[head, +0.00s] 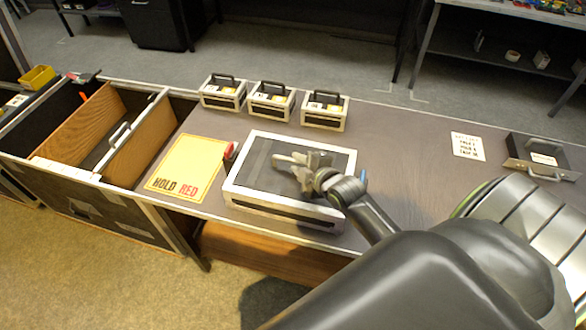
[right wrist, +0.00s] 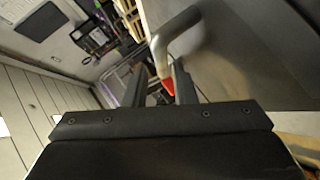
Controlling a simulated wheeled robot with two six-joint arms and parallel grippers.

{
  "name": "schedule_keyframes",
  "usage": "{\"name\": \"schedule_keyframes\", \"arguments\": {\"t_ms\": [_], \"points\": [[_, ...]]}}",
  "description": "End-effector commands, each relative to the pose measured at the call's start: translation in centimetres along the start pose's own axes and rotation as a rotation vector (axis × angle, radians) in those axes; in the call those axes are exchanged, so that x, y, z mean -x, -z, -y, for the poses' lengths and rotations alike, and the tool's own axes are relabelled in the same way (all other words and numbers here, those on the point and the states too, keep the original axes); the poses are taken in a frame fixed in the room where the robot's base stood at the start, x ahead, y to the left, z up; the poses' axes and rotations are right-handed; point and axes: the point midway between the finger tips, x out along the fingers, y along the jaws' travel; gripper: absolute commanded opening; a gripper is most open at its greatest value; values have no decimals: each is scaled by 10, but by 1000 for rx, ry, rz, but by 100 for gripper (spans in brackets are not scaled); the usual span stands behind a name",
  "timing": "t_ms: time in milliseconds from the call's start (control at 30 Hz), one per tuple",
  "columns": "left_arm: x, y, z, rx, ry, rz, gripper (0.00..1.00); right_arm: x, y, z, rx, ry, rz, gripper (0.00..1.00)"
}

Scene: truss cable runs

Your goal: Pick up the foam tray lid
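A large white-edged case (head: 333,212) with a dark, flat top stands in the middle of the bench. I cannot tell whether that top is the foam tray lid. My right gripper (head: 288,170) is above the case's top in the head view, with its fingers pointing left. The right wrist view shows its two fingers (right wrist: 162,88) apart. A red tip (right wrist: 168,86) shows in line with the gap, and a curved grey bar (right wrist: 178,38) lies beyond it. I see nothing held. The gripper and forearm hide part of the case. My left gripper is not in view.
Several small handled cases, one here (head: 271,101), stand along the back. A yellow HOLD RED sheet (head: 188,165) lies left of the large case, with a red piece (head: 230,151) between. An open wooden drawer (head: 88,125) is at left. A handled tray (head: 540,157) is at right.

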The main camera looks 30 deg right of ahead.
Motion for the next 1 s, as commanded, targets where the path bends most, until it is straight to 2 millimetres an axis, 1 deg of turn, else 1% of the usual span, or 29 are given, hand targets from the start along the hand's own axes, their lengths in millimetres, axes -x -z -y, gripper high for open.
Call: {"name": "schedule_keyframes", "arguments": {"t_ms": [33, 133, 333, 467, 667, 700, 867, 900, 1000], "points": [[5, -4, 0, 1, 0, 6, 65, -5, 2, -1, -2, 1, 0, 24], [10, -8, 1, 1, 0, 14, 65, -17, 3, 0, -2, 1, 0, 24], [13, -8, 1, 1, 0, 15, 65, -38, 3, 2, -1, 1, 0, 24], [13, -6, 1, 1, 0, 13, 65, -43, 2, 2, 0, 0, 0, 24], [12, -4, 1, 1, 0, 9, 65, -43, 2, 2, 0, 0, 0, 24], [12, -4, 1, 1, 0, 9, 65, -43, 2, 2, 0, 0, 0, 23], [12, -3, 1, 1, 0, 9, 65, -43, 2, 2, 0, 0, 0, 2], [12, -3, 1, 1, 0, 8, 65, -43, 2, 2, 0, 0, 0, 0], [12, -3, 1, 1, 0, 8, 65, -43, 2, 2, 0, 0, 0, 0]]}}
